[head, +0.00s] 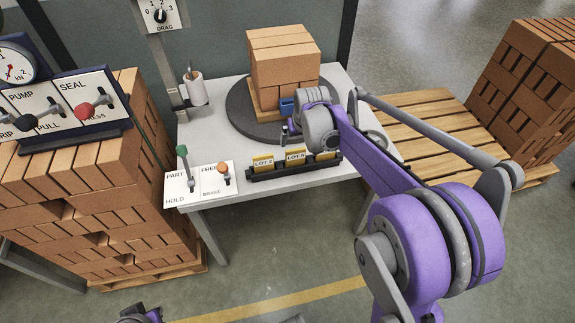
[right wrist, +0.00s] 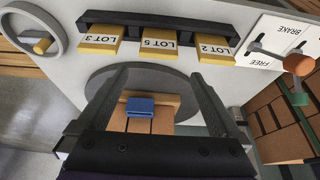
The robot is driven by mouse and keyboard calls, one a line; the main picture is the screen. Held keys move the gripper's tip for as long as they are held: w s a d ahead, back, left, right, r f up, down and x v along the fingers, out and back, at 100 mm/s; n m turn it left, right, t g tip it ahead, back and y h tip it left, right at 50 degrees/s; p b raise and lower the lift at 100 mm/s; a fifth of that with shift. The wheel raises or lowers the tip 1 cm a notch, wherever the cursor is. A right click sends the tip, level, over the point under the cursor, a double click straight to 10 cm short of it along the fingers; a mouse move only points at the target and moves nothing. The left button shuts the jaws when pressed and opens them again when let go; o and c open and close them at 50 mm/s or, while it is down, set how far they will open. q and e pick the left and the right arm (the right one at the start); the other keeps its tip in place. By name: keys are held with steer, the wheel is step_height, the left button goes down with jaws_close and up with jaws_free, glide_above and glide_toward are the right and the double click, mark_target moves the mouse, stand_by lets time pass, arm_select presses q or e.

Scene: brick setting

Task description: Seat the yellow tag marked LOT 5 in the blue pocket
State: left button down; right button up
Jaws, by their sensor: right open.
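The yellow tag marked LOT 5 (head: 295,156) sits in the middle of a black rack (head: 270,175) on the table. In the right wrist view the same tag (right wrist: 162,40) is upside down, between LOT 3 (right wrist: 101,39) and LOT 2 (right wrist: 214,47). The blue pocket (head: 287,106) is on the front of the brick stack on the turntable; it also shows in the right wrist view (right wrist: 141,107). My right gripper (right wrist: 160,74) is open and empty, above the turntable, apart from the tag. My left gripper (head: 141,314) barely shows at the bottom edge; its jaws are unclear.
The brick stack (head: 283,55) stands on a dark round turntable (head: 240,112). A panel with PART/HOLD and FREE/BRAKE levers (head: 199,186) lies left of the rack. A gauge and lever panel (head: 62,110) stands on bricks at left. A grey ring (right wrist: 60,35) is near the rack.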

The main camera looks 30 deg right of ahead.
mark_target(296, 150)
steer(key=x, duration=1)
steer(key=shift+d, duration=0.1)
steer(key=c, duration=1.1)
